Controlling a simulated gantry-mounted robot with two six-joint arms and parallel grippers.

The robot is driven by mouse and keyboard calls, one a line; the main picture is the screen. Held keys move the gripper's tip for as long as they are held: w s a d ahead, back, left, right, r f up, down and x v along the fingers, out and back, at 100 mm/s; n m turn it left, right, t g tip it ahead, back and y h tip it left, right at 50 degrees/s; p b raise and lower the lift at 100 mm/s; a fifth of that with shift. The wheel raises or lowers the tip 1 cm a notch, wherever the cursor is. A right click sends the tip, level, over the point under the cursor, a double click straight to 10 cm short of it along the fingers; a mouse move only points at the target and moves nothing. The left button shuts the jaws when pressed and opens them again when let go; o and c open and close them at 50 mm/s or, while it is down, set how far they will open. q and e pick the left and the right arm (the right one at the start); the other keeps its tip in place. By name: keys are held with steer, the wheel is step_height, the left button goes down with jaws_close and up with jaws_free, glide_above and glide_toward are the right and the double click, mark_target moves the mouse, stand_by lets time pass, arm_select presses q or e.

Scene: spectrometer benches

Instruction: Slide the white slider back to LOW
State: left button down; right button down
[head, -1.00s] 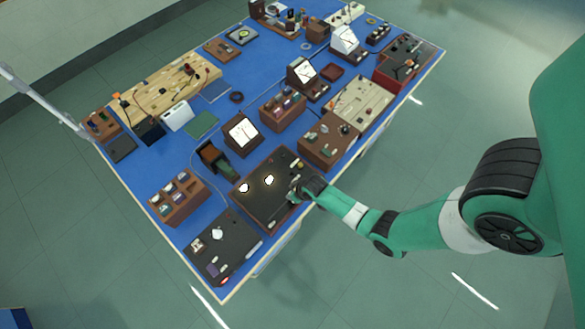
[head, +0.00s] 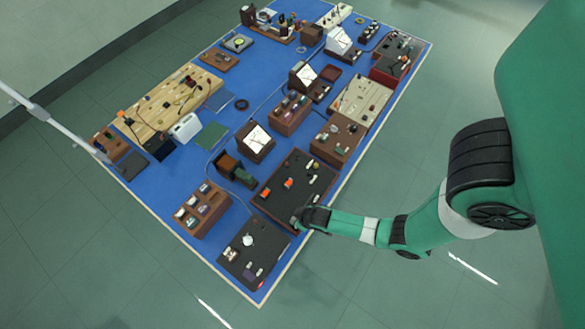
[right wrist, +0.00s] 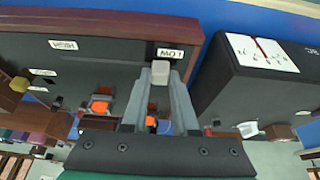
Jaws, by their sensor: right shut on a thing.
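The white slider (right wrist: 160,72) is between my right gripper's fingertips, right by the LOW label (right wrist: 171,54) in the right wrist view. The HIGH label (right wrist: 63,45) is farther left on the same board in the right wrist view. Two orange lamps (head: 288,183) show on the board; one also shows in the right wrist view (right wrist: 99,107). The slider is too small to make out in the head view. My left gripper is in no view.
A brown box (head: 337,142) stands to the right. Blue tabletop shows between them.

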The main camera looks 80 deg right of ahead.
steer(key=shift+w+r, duration=0.1)
steer(key=c, duration=1.1)
jaws_free()
steer(key=o, duration=0.4)
steer(key=shift+a, duration=0.25)
steer(key=p+v, duration=0.5)
steer(key=v, duration=0.6)
steer(key=shift+r, duration=0.25)
